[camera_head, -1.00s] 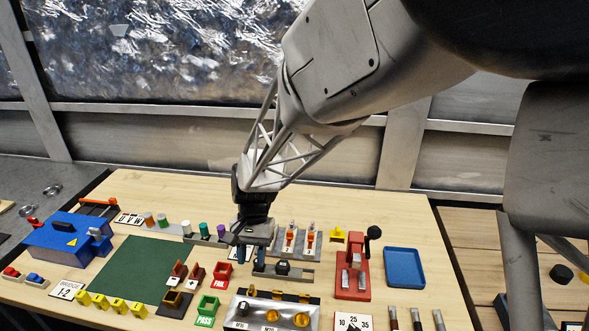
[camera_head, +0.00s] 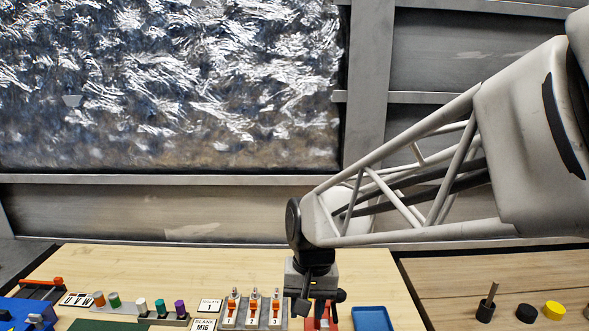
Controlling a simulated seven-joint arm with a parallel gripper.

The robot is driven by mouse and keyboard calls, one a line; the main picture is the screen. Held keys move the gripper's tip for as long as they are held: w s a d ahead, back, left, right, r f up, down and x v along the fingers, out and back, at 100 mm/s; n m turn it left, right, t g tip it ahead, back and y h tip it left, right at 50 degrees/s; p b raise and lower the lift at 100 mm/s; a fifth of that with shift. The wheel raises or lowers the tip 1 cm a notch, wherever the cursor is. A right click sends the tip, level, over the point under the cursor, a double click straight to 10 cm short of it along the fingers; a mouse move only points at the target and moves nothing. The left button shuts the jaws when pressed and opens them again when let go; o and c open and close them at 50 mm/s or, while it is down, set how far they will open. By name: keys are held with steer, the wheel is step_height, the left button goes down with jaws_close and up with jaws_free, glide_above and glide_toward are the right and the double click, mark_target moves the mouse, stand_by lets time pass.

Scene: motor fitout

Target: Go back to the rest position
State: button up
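My gripper (camera_head: 312,308) hangs downward over the back right part of the wooden workbench (camera_head: 370,270). Its dark fingers look apart, and I see nothing held between them. It is in front of the red press (camera_head: 325,322) and hides much of it, so the height of the fingers above the press is hard to judge. My arm reaches in from the right side of the view.
Left of my gripper is a grey block with orange numbered parts (camera_head: 253,308). Further left are coloured pegs (camera_head: 159,308) and a blue box (camera_head: 25,315). A blue tray (camera_head: 372,319) lies to the right. Black and yellow discs (camera_head: 554,310) sit far right.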

steer(key=s+d+r+t, duration=0.1)
steer(key=s+d+r, duration=0.1)
steer(key=s+d, duration=0.4)
steer(key=s+d+r+t+h, duration=0.1)
steer(key=s+d+r+t, duration=0.1)
steer(key=s+d, duration=0.5)
steer(key=d+r, duration=0.1)
steer(key=d, duration=0.2)
steer(key=shift+t, duration=0.3)
